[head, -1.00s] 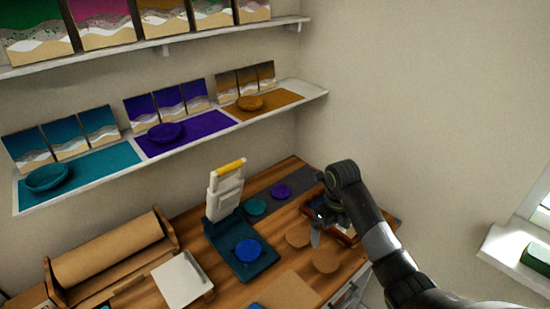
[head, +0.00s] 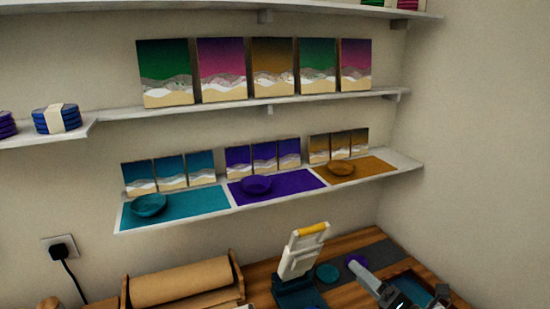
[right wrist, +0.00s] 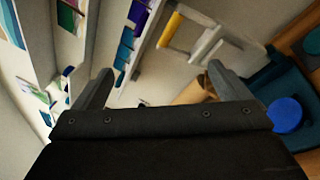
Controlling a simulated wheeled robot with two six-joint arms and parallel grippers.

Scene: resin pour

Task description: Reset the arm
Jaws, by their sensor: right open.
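My right gripper (head: 366,276) shows at the bottom right of the head view, over the wooden worktop, partly cut off by the frame. In the right wrist view its two fingers (right wrist: 160,82) stand wide apart with nothing between them. My left gripper is in neither view.
A white press with a yellow handle (head: 302,252) stands on the worktop left of the gripper. A blue disc (right wrist: 285,113) sits on its teal base. A paper roll (head: 180,282) lies further left. Shelves hold painted panels and bowls, including a teal bowl (head: 149,205). The right wall is bare.

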